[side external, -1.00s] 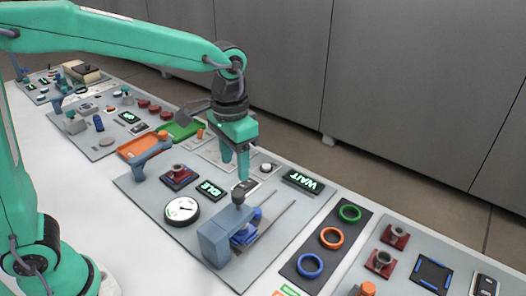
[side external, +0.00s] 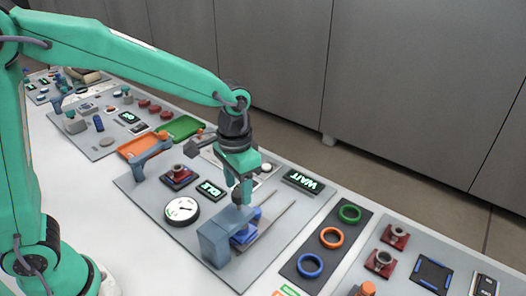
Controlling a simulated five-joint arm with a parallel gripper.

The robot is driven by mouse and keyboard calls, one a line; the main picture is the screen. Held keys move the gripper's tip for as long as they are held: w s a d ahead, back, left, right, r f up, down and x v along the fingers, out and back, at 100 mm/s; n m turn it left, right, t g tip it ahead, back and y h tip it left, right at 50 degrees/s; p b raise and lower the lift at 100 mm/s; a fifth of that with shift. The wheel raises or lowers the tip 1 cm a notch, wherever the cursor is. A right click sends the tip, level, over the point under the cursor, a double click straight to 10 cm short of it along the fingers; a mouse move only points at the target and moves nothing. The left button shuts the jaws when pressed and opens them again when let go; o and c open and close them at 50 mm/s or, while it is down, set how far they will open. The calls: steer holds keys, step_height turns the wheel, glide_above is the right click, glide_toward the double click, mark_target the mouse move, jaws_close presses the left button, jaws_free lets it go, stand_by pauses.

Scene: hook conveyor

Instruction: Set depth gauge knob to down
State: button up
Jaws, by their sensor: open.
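A grey-blue bracket-shaped fixture (side external: 213,240) stands at the front of the middle panel, with a blue part (side external: 245,233) under its arm. A dark knob on top of this fixture is mostly hidden by my gripper. I cannot tell for sure whether this is the depth gauge knob. A round white dial (side external: 182,210) with a dark rim lies left of the fixture. My gripper (side external: 240,190) is open and points down, its green fingertips at the dark knob. I cannot tell whether the fingers touch it.
A lit WAIT display (side external: 304,181) is to the right. Thin rods (side external: 275,218) run beside the fixture. Green, orange and blue rings lie on a dark strip (side external: 335,215).

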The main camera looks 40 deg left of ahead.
mark_target(238, 192)
steer(key=shift+f, duration=0.7)
steer(key=shift+c, duration=0.4)
jaws_close()
steer(key=shift+f, duration=1.15)
steer(key=shift+o, duration=0.4)
jaws_free()
steer(key=shift+r, duration=0.2)
step_height(238, 192, up, 7)
steer(key=shift+r, duration=0.25)
